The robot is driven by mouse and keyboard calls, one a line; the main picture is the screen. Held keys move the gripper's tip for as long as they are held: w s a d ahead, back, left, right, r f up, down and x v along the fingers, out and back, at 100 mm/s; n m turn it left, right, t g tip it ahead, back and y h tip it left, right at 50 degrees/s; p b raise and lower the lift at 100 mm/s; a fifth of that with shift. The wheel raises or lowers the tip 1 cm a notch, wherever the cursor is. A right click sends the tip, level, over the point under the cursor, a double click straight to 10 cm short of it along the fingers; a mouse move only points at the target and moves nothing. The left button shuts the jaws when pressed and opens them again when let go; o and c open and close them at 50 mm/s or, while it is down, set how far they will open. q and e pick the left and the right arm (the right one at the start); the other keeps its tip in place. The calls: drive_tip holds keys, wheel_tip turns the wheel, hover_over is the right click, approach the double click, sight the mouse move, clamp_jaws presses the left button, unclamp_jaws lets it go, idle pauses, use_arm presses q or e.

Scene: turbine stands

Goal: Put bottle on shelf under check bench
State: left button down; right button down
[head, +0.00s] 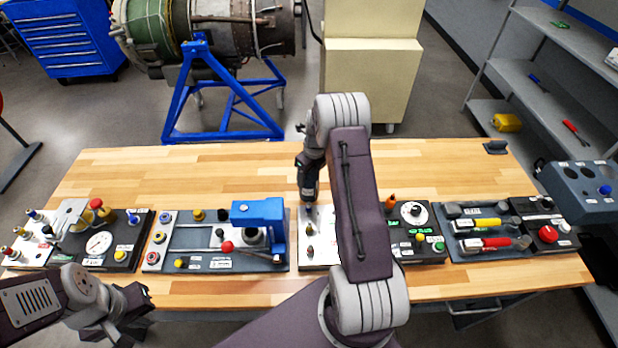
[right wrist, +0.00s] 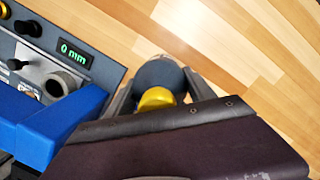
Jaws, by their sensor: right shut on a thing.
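My right gripper (head: 308,183) hangs over the middle of the wooden check bench (head: 430,165), its arm coming from the front. In the right wrist view its two fingers are shut on a dark, round-bodied bottle (right wrist: 158,72) with a yellow cap (right wrist: 157,98). My arm covers part of it. In the head view a dark body with a pale label (head: 309,194) shows below the gripper. My left gripper (head: 135,300) is low at the bench's front left, its finger gap unclear. Under the bench, only a bit of grey structure (head: 475,312) shows; the shelf is mostly hidden.
Panels line the front of the bench, including one with a blue block (head: 258,213) close left of my right gripper. The bench's back strip is largely clear. A side shelf rack (head: 545,95) stands at right. A turbine on a blue stand (head: 225,105) stands behind.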

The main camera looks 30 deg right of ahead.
drive_tip(key=shift+f, duration=1.2)
drive_tip(key=shift+c, duration=1.8)
unclamp_jaws()
